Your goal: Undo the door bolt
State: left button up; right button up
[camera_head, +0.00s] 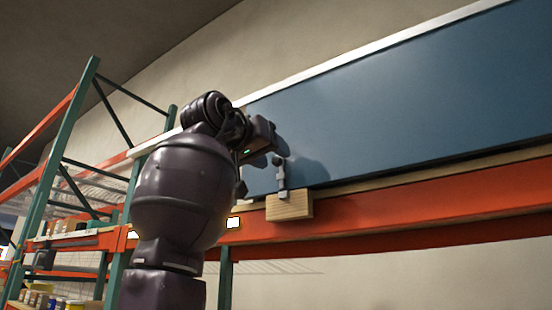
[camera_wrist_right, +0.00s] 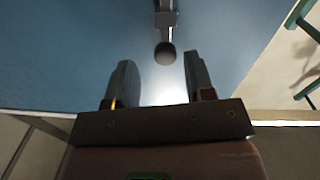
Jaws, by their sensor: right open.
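The blue door panel (camera_head: 420,110) stands above an orange beam. The grey metal door bolt (camera_head: 281,178) is on the panel's lower edge, upright, with a small knob on top, above a pale wooden block (camera_head: 290,206). My right gripper (camera_head: 271,154) is beside the bolt's upper end, close to the panel. In the right wrist view the gripper (camera_wrist_right: 159,62) is open, and the bolt's dark round knob (camera_wrist_right: 165,54) lies near the fingertips, between their lines. Contact is not visible. My left gripper is not in view.
The orange beam (camera_head: 400,208) runs beneath the panel. Green rack uprights (camera_head: 62,150) and shelves with small boxes stand at the left. A pale wall is behind. My right arm hides part of the panel's left end.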

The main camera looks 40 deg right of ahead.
jog(key=b+v, duration=0.1)
jog(key=v, duration=0.7)
jog(key=shift+s+a, duration=0.15)
jog(key=shift+a, duration=0.2)
